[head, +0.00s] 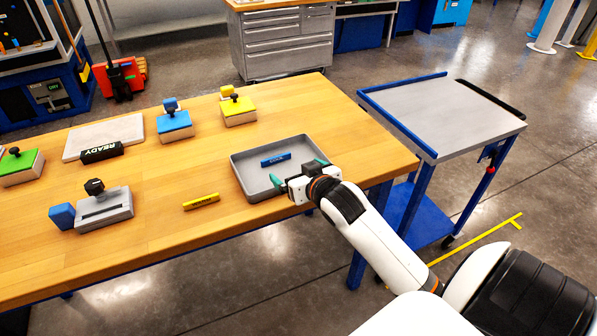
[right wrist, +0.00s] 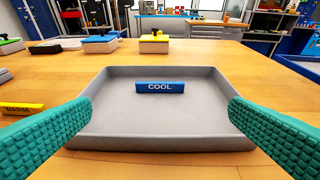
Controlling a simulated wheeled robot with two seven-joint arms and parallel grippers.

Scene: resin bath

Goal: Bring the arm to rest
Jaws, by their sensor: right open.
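My right gripper (head: 298,177) is open and empty at the near right edge of a grey tray (head: 247,186) on the wooden table. Its green fingers frame the tray in the right wrist view, where the tray's near wall (right wrist: 160,143) lies between them. A blue bar marked COOL (right wrist: 160,87) lies on the tray floor, apart from the fingers; it also shows in the head view (head: 276,160). My right arm reaches in from the lower right. My left gripper is not in view.
A yellow bar (head: 201,201) marked WARM lies left of the tray. A black READY block (head: 102,152) sits by a pale plate (head: 122,128). A cart (head: 450,115) stands right of the table.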

